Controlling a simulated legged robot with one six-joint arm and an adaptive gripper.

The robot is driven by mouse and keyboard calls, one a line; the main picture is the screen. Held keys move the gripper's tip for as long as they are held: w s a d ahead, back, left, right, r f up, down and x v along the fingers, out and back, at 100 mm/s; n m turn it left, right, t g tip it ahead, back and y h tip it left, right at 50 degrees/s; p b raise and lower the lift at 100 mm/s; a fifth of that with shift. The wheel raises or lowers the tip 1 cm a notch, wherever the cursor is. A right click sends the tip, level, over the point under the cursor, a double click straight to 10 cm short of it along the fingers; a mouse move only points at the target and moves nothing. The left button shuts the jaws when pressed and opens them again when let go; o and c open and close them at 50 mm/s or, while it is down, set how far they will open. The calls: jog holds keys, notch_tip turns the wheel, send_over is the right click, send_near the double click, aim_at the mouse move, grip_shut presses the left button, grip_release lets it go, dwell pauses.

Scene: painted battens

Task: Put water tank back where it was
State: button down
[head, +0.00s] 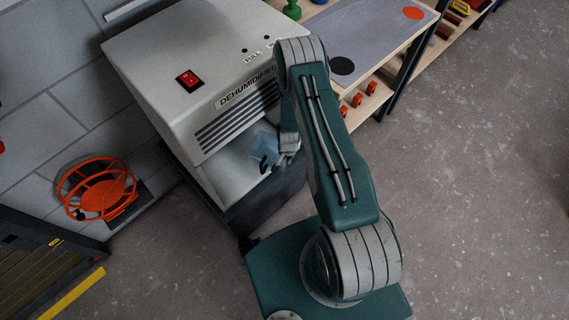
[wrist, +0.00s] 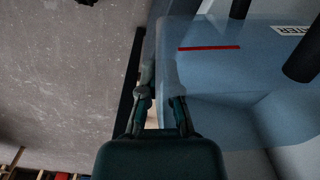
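The water tank (wrist: 215,70) is a translucent blue box with a red line, a white label and black handle parts; it fills the right of the wrist view. In the head view the tank (head: 265,148) shows small at the front recess of the white dehumidifier (head: 170,55). How far in it sits is unclear. My gripper (wrist: 160,78) is nearly closed at the tank's left side wall, one finger on each side of its edge.
An orange hose reel (head: 97,190) hangs on the wall at left. A shelf unit with a grey mat (head: 365,40) and orange items stands right of the dehumidifier. A dark rack (head: 40,260) is at lower left. The floor (head: 470,190) at right is clear.

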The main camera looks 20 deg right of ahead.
jog(key=shift+w+a+f, duration=0.1)
jog(key=shift+w+f, duration=0.05)
jog(key=shift+f, duration=0.9)
jog(key=shift+w+a+f, duration=0.1)
jog(key=shift+f, duration=0.9)
jog(key=c, duration=0.8)
grip_release()
jog(key=shift+a, duration=0.1)
notch_tip(320, 180, up, 12)
jog(key=shift+s, duration=0.15)
